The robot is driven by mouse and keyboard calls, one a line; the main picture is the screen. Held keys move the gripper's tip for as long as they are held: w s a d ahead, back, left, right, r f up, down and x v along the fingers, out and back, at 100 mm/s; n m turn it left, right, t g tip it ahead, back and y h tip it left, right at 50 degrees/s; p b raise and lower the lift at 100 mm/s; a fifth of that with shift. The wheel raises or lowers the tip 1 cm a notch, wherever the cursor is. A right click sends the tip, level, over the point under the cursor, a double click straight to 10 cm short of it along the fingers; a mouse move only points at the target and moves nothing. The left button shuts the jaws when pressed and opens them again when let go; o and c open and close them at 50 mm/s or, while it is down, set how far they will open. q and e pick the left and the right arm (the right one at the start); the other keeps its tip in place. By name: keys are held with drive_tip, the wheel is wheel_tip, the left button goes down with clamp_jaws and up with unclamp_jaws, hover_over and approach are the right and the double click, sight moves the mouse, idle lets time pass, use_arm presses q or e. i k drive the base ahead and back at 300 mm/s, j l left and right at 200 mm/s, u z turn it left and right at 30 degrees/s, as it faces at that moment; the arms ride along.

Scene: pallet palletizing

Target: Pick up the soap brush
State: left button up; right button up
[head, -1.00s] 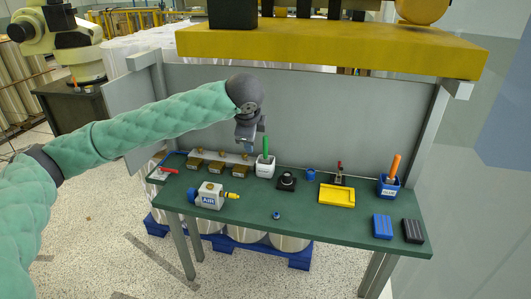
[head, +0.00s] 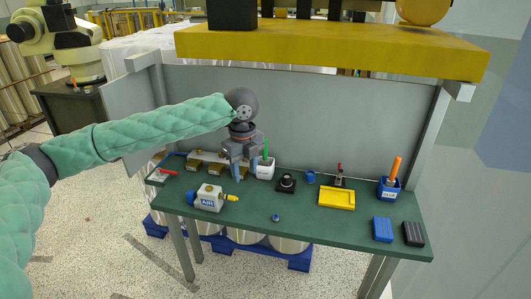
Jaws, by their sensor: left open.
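A brush with a green handle (head: 265,149) stands upright in a white cup (head: 265,170) at the back of the green table; I take it as the soap brush, though the cup's label is too small to read. My left gripper (head: 246,179) is open, its fingers pointing down just left of the white cup. No object shows between its fingers. The gripper's right side covers part of the handle and cup edge; I cannot tell whether they touch. My right gripper is not in view.
A blue cup with an orange-handled brush (head: 395,167) stands at the right. A blue and white air device (head: 207,198) lies in front of the gripper, and brass-coloured blocks (head: 192,167) are to its left. A black round part (head: 287,182) and yellow tray (head: 337,196) are to the right.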

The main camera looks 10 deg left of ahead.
sight(264, 162)
drive_tip(key=i, duration=0.95)
